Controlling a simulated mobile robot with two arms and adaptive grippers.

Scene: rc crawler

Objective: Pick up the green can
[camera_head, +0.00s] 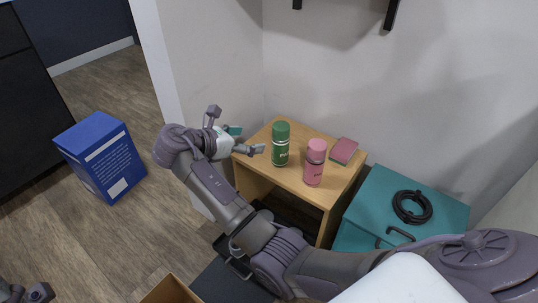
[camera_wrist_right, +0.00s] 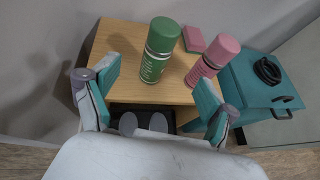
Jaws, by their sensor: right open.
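The green can (camera_head: 281,145) stands upright on a small wooden table (camera_head: 262,146), left of a pink can (camera_head: 314,163). In the right wrist view the green can (camera_wrist_right: 158,52) stands ahead, between the lines of the two fingers and clear of them. My right gripper (camera_head: 246,140) is open and empty, at the table's left edge just left of the green can; it also shows in the wrist view (camera_wrist_right: 156,92). Part of my left gripper (camera_head: 28,294) shows at the bottom left corner, cut off by the frame, so its jaws cannot be judged.
A pink box-like item (camera_head: 343,150) lies behind the pink can. A teal cabinet (camera_head: 447,212) with a coiled black cable (camera_head: 412,207) stands to the right. A blue box (camera_head: 103,158) is on the floor at left. The wall is close behind the table.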

